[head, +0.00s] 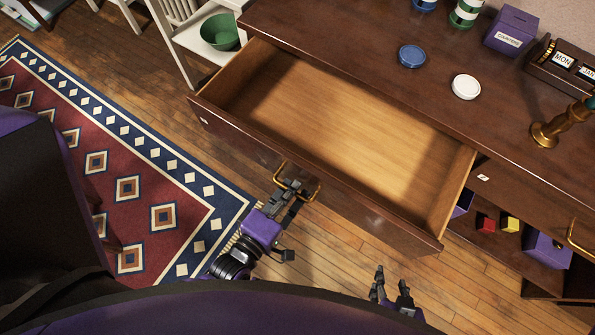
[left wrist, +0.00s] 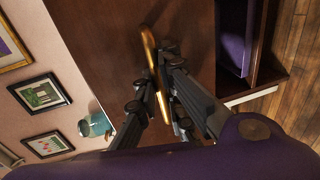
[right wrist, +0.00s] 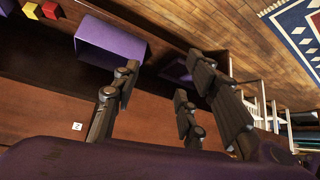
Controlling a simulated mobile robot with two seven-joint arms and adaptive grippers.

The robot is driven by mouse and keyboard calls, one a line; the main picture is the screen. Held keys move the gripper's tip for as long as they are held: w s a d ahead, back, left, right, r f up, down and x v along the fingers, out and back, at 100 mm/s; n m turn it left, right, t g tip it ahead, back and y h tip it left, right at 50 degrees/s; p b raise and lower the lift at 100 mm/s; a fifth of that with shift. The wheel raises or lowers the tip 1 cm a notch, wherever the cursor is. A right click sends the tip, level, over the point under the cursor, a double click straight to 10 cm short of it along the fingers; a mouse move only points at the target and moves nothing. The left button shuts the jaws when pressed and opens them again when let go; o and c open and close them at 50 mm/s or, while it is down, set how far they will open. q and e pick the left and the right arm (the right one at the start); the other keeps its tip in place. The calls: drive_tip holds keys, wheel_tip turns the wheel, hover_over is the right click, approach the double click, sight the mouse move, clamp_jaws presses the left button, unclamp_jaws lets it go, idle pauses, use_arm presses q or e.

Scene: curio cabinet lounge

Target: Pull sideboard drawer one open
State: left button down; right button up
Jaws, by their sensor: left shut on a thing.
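The sideboard drawer (head: 330,130) is pulled far out in the head view, and its pale wooden inside is empty. Its brass handle (head: 312,190) is on the drawer front, and the handle also shows in the left wrist view (left wrist: 149,50). My left gripper (head: 285,188) is shut on this handle. My right gripper (head: 392,283) is in front of the sideboard, apart from the drawer. In the right wrist view its fingers (right wrist: 155,100) are spread with nothing between them.
A chair with a green bowl (head: 220,31) stands left of the drawer. A purple bin (head: 546,250) is under the right drawer. Wooden floor lies clear in front.

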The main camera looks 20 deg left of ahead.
use_arm(q)
drive_tip(key=c, duration=2.1)
unclamp_jaws()
drive_tip(key=v, duration=1.2)
wheel_tip(320, 180, down, 5)
drive_tip(key=s+a+m+g+y+p, duration=0.1)
drive_tip(key=m+g+p, duration=0.3)
drive_tip(key=m, duration=0.8)
drive_tip(key=shift+a+r+m+g+y+p, duration=0.5)
drive_tip(key=shift+a+r+p, duration=0.2)
drive_tip(key=shift+a, duration=0.4)
drive_tip(key=shift+a+r+m+g+y+p, duration=0.4)
drive_tip(key=shift+a+r+y+p, duration=0.35)
drive_tip(key=shift+a, duration=0.4)
drive_tip(key=shift+a+r+m+g+y+p, duration=0.3)
drive_tip(key=shift+a+r+m+y+p, duration=0.2)
drive_tip(key=shift+a+r, duration=0.45)
use_arm(e)
wheel_tip(320, 180, up, 8)
drive_tip(key=w, duration=0.2)
drive_tip(key=shift+w+a+t, duration=0.2)
drive_tip(key=shift+a+t, duration=0.1)
drive_tip(key=shift+a, duration=0.15)
